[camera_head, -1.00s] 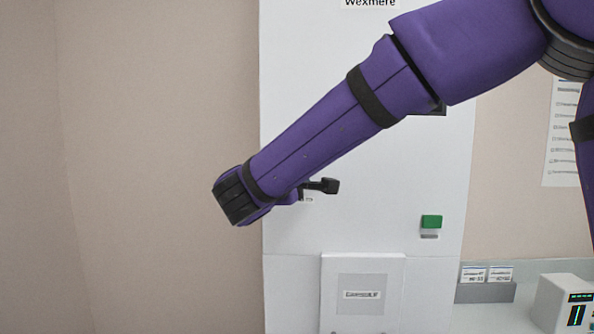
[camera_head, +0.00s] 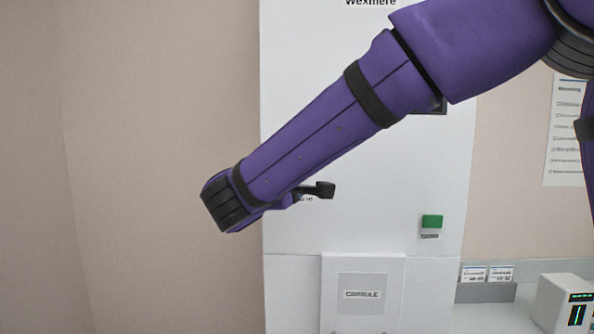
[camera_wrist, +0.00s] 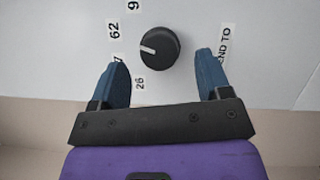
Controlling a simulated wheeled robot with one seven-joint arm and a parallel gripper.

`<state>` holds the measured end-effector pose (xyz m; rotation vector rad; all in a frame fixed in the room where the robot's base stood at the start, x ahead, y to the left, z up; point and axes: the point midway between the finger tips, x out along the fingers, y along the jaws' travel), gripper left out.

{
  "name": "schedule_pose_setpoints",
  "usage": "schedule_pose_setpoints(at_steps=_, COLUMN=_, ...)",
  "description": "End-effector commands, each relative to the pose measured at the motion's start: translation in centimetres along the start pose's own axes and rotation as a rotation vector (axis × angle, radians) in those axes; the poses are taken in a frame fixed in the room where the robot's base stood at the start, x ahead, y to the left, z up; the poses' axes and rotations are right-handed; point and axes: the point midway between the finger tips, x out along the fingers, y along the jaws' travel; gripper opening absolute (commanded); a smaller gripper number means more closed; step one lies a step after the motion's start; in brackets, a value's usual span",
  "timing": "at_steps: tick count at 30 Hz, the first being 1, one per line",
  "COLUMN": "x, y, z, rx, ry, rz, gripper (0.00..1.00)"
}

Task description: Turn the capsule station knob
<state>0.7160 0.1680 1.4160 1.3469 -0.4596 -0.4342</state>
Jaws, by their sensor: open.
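The capsule station knob (camera_wrist: 159,47) is round and black with a white pointer line. In the wrist view it sits on the white panel, its pointer towards the left. My gripper (camera_wrist: 162,60) is open, with one blue finger to the lower left of the knob and one to the right. Neither finger visibly touches it; the depth gap is hard to judge. In the head view my purple arm crosses the tall white station (camera_head: 300,130), and the knob is hidden there.
Number labels, including "62" (camera_wrist: 114,31) and "26" (camera_wrist: 140,83), surround the knob; another is partly behind the left finger. A green button (camera_head: 432,221) and a "CAPSULE" panel (camera_head: 362,264) are lower on the station. A white device (camera_head: 563,302) stands at the lower right.

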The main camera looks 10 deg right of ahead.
Motion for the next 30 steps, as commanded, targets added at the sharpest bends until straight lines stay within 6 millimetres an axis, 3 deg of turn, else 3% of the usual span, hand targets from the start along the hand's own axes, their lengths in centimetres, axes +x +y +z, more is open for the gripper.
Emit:
schedule_pose_setpoints(at_steps=6, x=-4.3, y=0.0, z=-0.1, rx=0.000, ry=0.005, rz=0.001, gripper=0.71)
schedule_pose_setpoints(at_steps=13, x=-7.5, y=0.0, z=0.0, rx=0.000, ry=0.002, rz=0.000, gripper=0.71)
schedule_pose_setpoints(at_steps=20, x=-8.4, y=-0.1, z=0.0, rx=-0.001, ry=-0.001, rz=0.000, gripper=0.71)
schedule_pose_setpoints(at_steps=27, x=-8.3, y=-0.1, z=0.1, rx=-0.001, ry=-0.002, rz=-0.001, gripper=0.71)
schedule_pose_setpoints(at_steps=30, x=-7.8, y=-0.2, z=1.0, rx=-0.003, ry=-0.021, rz=-0.025, gripper=0.71)
